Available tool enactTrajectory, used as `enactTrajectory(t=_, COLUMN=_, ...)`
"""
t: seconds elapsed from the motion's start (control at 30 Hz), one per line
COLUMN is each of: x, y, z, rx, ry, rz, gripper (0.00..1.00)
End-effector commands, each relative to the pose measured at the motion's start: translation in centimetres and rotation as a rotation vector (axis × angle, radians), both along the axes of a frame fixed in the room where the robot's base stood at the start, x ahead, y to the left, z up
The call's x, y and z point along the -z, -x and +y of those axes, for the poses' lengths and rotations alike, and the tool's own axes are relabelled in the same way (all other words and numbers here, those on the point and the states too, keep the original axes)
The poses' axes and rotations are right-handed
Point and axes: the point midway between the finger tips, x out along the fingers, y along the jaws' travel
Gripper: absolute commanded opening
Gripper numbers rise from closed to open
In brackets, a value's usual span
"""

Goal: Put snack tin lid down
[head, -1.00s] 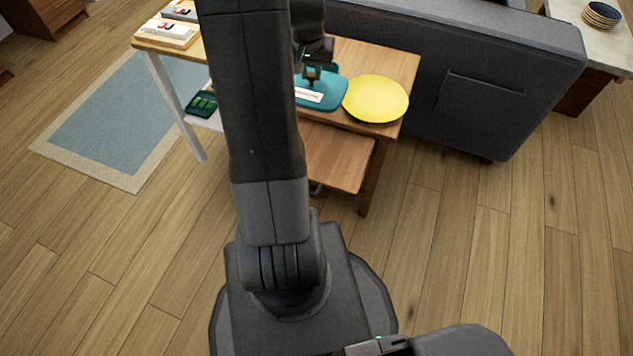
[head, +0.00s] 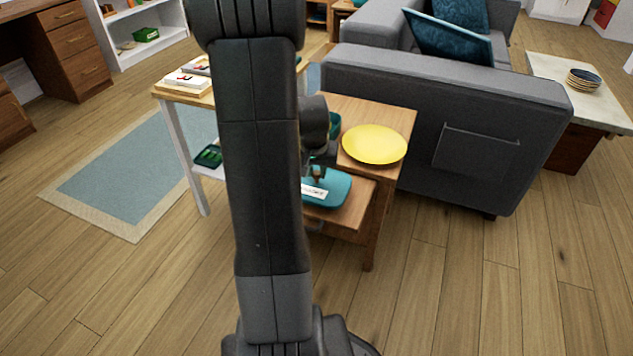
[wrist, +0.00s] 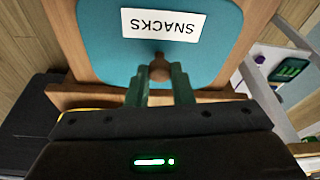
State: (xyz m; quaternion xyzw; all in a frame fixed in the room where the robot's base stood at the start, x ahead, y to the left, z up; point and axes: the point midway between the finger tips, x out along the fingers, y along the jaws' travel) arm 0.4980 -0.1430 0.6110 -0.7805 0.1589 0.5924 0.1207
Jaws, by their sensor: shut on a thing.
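The snack tin lid (head: 330,190) is a teal rounded plate with a white SNACKS label and a brown knob. It also fills the top of the wrist view (wrist: 108,45). My gripper (wrist: 160,75) is shut on the knob, with its green fingers on either side of it. In the head view my gripper (head: 317,174) is partly hidden by my arm. The lid is over the pulled-out wooden board (head: 350,212) of the side table; I cannot tell whether it touches. A bit of teal, likely the tin (head: 335,124), shows on the tabletop behind my arm.
A yellow plate (head: 375,144) lies on the side table top (head: 390,114), just above and behind the board. A grey sofa (head: 450,120) stands to the right. A white-legged table (head: 183,150) is at the left. The floor at the front right is clear.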

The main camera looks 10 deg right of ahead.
Motion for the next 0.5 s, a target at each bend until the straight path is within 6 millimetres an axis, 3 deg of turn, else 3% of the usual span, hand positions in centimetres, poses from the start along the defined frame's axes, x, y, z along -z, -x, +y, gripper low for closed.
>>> enactTrajectory(t=0.17, x=2.9, y=0.0, z=0.0, rx=0.000, ry=0.000, rz=0.003, gripper=0.00)
enactTrajectory(t=0.5, x=3.1, y=0.0, z=0.0, rx=0.000, ry=0.000, rz=0.001, gripper=0.00)
